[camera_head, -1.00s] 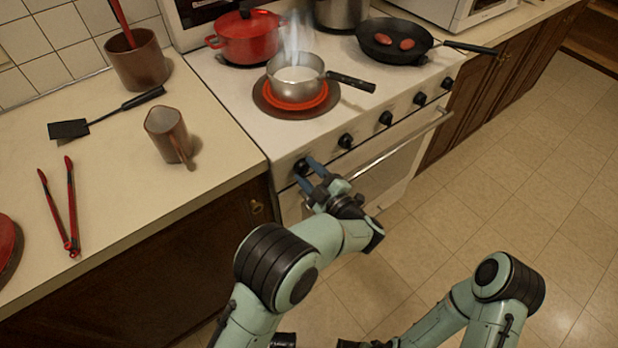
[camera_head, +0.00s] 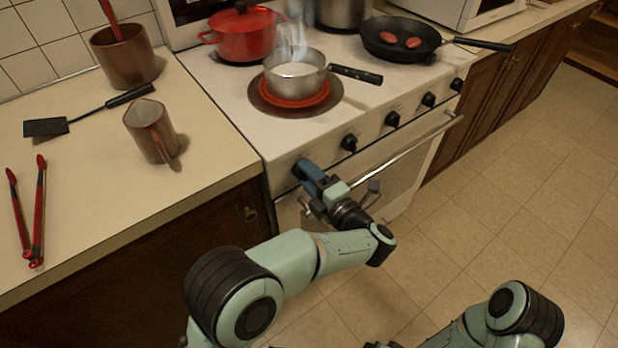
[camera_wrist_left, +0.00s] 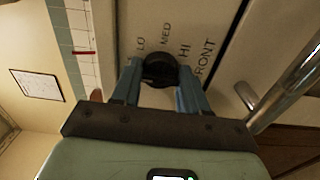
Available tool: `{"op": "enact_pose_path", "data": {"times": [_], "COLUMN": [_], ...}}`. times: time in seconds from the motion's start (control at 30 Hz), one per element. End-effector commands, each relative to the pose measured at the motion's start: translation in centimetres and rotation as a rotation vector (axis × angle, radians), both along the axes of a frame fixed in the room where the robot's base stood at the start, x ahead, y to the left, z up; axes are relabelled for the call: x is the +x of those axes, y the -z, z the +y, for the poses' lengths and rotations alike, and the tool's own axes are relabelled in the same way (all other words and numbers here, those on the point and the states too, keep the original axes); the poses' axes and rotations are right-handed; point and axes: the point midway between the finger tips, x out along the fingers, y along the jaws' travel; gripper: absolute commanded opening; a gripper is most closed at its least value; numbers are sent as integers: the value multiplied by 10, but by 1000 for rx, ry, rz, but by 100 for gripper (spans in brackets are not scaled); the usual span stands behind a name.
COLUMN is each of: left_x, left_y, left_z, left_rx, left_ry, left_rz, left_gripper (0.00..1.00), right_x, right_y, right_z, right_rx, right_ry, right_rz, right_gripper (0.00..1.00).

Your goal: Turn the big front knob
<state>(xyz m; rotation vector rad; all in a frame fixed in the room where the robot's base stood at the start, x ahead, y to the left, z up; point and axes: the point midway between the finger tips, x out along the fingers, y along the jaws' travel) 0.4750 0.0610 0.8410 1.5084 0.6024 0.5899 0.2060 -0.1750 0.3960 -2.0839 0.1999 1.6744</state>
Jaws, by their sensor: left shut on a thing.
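The big black front knob (camera_wrist_left: 160,70) sits between the blue fingers of my left gripper (camera_wrist_left: 158,84) in the left wrist view. The gripper is shut on it. The markings LO, MED, HI and FRONT show on the panel around it. In the head view my left gripper (camera_head: 304,170) reaches the left end of the stove's front panel, and its fingers mostly hide the knob there. A steaming saucepan (camera_head: 295,72) stands on a red-glowing burner above. My right arm shows at the lower right, its gripper out of the picture.
More black knobs (camera_head: 349,143) line the panel to the right. The oven door handle (camera_head: 395,153) runs close beside my gripper. A red pot (camera_head: 243,35) and a frying pan (camera_head: 400,38) stand on the stove. A brown mug (camera_head: 150,130) and tongs (camera_head: 38,215) are on the counter.

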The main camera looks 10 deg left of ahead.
Motion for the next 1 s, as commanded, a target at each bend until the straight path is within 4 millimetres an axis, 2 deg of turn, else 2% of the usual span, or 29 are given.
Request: {"op": "enact_pose_path", "data": {"times": [0.6, 0.63, 0.67, 0.7, 1.0], "left_x": [0, 0, 0, 0, 0], "left_y": [1, 1, 1, 0, -3], "left_z": [-1, -1, -1, -1, 0], "left_rx": [-30, -30, -30, -29, -28], "left_ry": [2, 2, 2, 2, 1], "left_rz": [-24, -24, -24, -25, -33], "left_gripper": [13, 53, 63, 68, 68], "right_x": [2, 2, 2, 2, 2], "right_y": [5, 5, 5, 5, 5], "right_z": [-3, -3, -3, -3, -3], "right_rx": [-6, -6, -6, -6, -6], "right_ry": [6, 5, 5, 5, 5], "right_rz": [-3, -4, -4, -3, -3], "right_gripper": [68, 68, 68, 68, 68]}}
